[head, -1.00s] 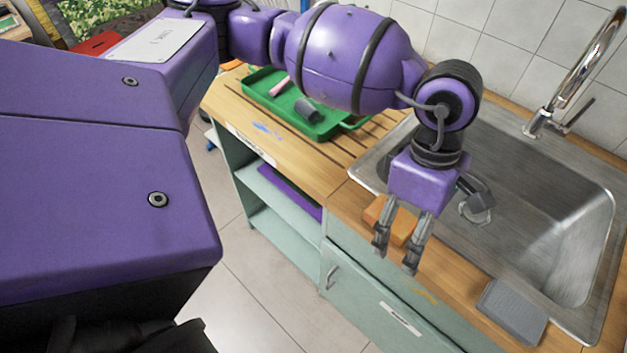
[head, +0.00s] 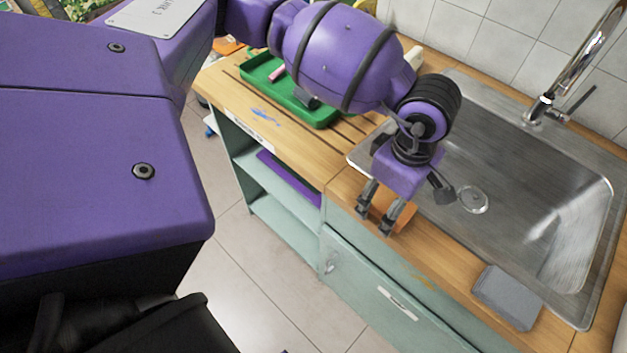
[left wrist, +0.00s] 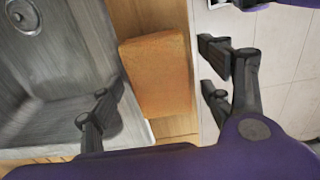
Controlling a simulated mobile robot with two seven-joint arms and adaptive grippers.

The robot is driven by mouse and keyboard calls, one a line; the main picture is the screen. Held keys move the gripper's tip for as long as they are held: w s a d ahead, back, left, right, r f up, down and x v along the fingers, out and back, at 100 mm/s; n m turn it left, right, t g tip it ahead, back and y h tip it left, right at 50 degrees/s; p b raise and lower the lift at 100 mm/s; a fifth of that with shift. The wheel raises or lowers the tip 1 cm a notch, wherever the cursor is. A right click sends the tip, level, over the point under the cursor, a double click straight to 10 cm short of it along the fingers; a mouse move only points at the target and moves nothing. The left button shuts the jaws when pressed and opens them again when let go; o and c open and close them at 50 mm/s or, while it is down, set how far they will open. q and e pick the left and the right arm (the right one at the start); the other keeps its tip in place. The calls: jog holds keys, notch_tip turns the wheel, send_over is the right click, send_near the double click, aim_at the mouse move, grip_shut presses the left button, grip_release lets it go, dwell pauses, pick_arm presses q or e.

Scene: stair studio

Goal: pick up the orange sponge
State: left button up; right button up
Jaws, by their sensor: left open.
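The orange sponge (head: 396,218) lies on the wooden counter strip at the front edge of the sink. In the head view it is partly hidden behind my left gripper (head: 372,212). In the left wrist view the whole block of the sponge (left wrist: 156,75) shows, lying between the spread fingers of my left gripper (left wrist: 158,105). The left gripper is open and empty, above the sponge. I cannot tell from the pictures whether a finger touches it. My right gripper is not in view.
The steel sink (head: 480,165) with its drain and tap (head: 560,80) lies right of the gripper. A grey flat pad (head: 508,296) lies on the counter's front right. A green tray (head: 275,88) stands on the counter at the back left. Cabinets (head: 370,290) stand below.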

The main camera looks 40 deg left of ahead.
aim_at(390, 201)
pick_arm(q)
jog(key=c, duration=0.8)
jog(key=shift+c, duration=0.2)
jog(key=shift+r, duration=0.4)
notch_tip(390, 201, up, 2)
jog(key=shift+r, duration=0.15)
jog(key=s+d+r+p, duration=0.2)
jog(key=s+d+r, duration=0.4)
jog(key=s+r, duration=0.3)
jog(key=s, duration=0.3)
jog(key=shift+s+d+r, duration=0.25)
jog(key=shift+d+r, duration=0.05)
jog(key=shift+r, duration=0.05)
jog(key=shift+c, duration=1.4)
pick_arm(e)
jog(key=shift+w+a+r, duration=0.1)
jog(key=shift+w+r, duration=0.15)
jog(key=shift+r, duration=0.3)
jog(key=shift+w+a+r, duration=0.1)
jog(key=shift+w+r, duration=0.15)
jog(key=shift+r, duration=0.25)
